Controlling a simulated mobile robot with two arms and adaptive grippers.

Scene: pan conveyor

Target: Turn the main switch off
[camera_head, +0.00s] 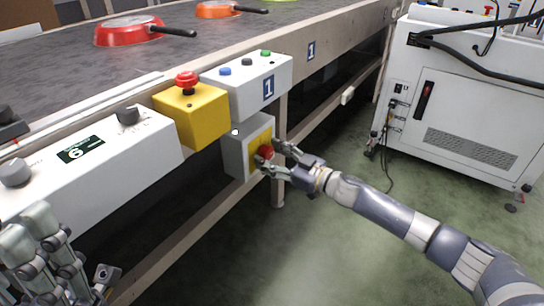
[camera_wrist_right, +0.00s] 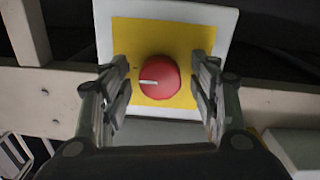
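The main switch is a red rotary knob (camera_head: 266,152) on a yellow plate, on the side of a grey box (camera_head: 236,150) below the conveyor edge. In the right wrist view the knob (camera_wrist_right: 159,77) sits centred on the yellow plate (camera_wrist_right: 190,42), its white mark pointing left. My right gripper (camera_head: 272,157) is open around the knob. In the wrist view its fingers (camera_wrist_right: 162,85) stand on either side of the knob, with a gap on each side. My left gripper (camera_head: 42,250) is at the lower left, partly cut off by the frame; its fingertips are not clear.
A yellow box with a red mushroom button (camera_head: 187,82) and a white button box (camera_head: 247,85) sit just above. A white control panel (camera_head: 90,165) is at left. Pans (camera_head: 130,29) lie on the conveyor (camera_head: 60,62). A white cabinet (camera_head: 470,120) stands right; the floor between is clear.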

